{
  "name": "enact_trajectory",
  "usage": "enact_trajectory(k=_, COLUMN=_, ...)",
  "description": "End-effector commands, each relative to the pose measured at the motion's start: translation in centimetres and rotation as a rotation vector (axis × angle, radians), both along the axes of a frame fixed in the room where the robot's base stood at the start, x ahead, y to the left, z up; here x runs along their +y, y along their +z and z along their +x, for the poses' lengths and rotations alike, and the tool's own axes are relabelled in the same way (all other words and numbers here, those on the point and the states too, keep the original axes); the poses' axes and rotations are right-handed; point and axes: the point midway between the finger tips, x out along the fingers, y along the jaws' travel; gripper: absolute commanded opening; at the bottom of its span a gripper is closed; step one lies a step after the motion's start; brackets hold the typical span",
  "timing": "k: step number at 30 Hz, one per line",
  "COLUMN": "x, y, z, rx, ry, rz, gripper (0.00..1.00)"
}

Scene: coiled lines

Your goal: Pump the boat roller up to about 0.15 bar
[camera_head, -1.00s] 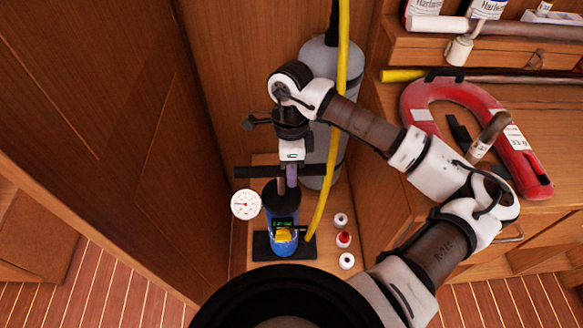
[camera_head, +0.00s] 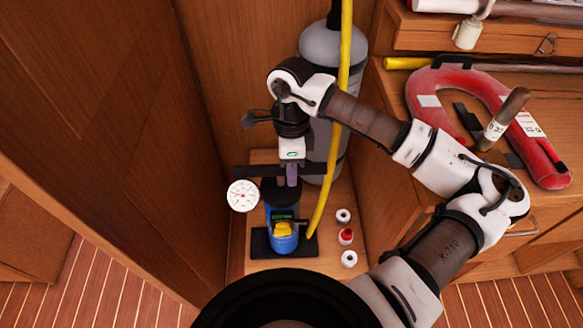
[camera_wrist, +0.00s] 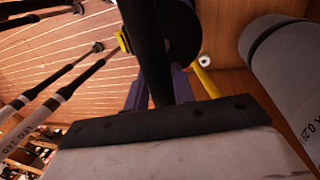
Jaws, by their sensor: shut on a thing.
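A blue hand pump (camera_head: 283,218) with a black foot (camera_head: 262,246) stands upright on a wooden floor panel. My gripper (camera_head: 291,175) is above it, pointing down, shut on the black crossbar pump handle (camera_head: 250,170). The wrist view shows the handle (camera_wrist: 150,50) between purple fingers (camera_wrist: 160,90). A round white gauge (camera_head: 243,195) is left of the pump; its needle is too small to read. A yellow hose (camera_head: 330,180) runs from the pump's base up past the top edge. I cannot make out the boat roller.
A grey cylinder (camera_head: 320,50) stands close behind my wrist. Several small white and red caps (camera_head: 346,236) lie right of the pump. A red horseshoe float (camera_head: 545,165) rests on the right bench. A wooden wall (camera_head: 120,120) is close on the left.

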Motion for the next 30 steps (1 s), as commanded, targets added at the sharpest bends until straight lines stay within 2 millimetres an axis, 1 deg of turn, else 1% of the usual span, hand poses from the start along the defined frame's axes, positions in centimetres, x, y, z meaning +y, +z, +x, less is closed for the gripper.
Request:
enact_trajectory(k=1, x=0.0, y=-0.4, z=-0.2, rx=0.008, ry=0.001, rz=-0.002, gripper=0.0)
enact_trajectory(k=2, x=0.0, y=-0.4, z=-0.2, rx=0.009, ry=0.001, rz=-0.002, gripper=0.26)
enact_trajectory(k=6, x=0.0, y=-0.4, z=-0.2, rx=0.007, ry=0.001, rz=-0.001, gripper=0.45)
enact_trajectory(k=15, x=0.0, y=-0.2, z=-0.1, rx=0.005, ry=0.001, rz=-0.001, gripper=0.45)
enact_trajectory(k=19, x=0.0, y=0.8, z=0.2, rx=0.003, ry=0.0, rz=-0.001, gripper=0.45)
enact_trajectory(k=23, x=0.0, y=3.1, z=0.7, rx=0.001, ry=0.001, rz=-0.003, gripper=0.45)
enact_trajectory(k=30, x=0.0, y=8.6, z=1.7, rx=0.002, ry=0.001, rz=-0.003, gripper=0.45)
